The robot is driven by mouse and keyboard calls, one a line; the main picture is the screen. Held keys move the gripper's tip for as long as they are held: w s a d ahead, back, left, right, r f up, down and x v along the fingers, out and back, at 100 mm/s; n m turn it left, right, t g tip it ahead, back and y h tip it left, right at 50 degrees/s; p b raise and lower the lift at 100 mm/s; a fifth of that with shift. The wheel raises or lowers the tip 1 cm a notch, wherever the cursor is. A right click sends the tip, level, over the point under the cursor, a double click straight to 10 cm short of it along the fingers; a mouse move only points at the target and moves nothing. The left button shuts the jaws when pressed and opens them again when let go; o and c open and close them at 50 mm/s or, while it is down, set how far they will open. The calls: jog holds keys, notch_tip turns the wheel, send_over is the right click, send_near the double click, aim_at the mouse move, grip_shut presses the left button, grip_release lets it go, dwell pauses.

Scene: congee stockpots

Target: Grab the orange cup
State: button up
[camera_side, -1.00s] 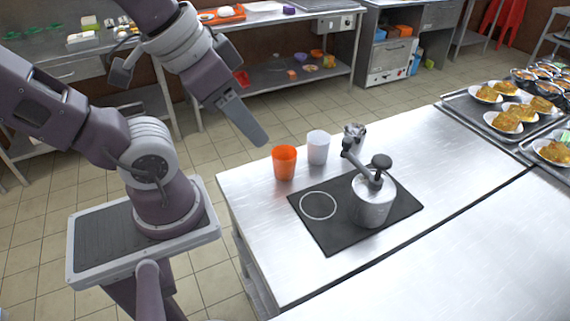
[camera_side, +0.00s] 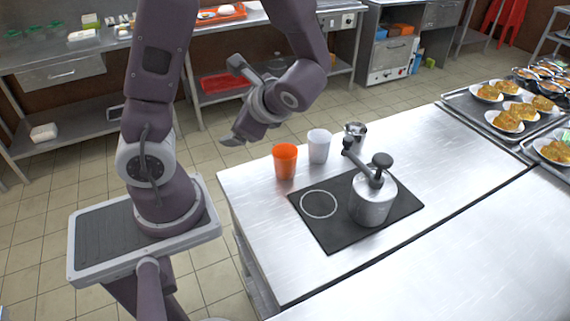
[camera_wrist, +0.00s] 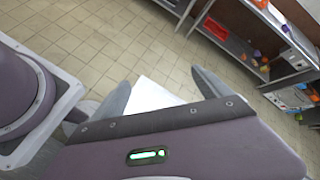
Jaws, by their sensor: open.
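The orange cup (camera_side: 285,162) stands upright on the steel table (camera_side: 440,170), near its left back corner, in the side view. My gripper (camera_side: 232,141) hangs above and to the left of the cup, past the table's edge, apart from it and empty. In the wrist view my gripper (camera_wrist: 160,95) shows its two grey fingers spread wide, with only floor and a pale table corner between them. The orange cup does not show in the wrist view.
A white cup (camera_side: 319,146) stands close right of the orange cup. A metal jug (camera_side: 355,138) and a steel pot (camera_side: 373,203) on a black mat (camera_side: 330,235) are nearby. Trays of food (camera_side: 480,112) lie at right. The front table surface is clear.

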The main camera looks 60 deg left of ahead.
jog(key=w+a+f+m+t+y, duration=0.3)
jog(key=w+f+m, duration=0.3)
jog(key=w+m, duration=0.1)
jog(key=m+t+h, duration=0.1)
jog(key=m+t, duration=0.4)
jog(key=m, duration=0.3)
send_near(285, 153)
jog(key=x, duration=0.2)
jog(key=shift+w+a+f, duration=0.15)
jog(key=shift+w+a, duration=0.05)
jog(key=shift+a, duration=0.15)
jog(key=x, duration=0.7)
jog(key=c, duration=1.5)
jog(key=shift+o, duration=0.2)
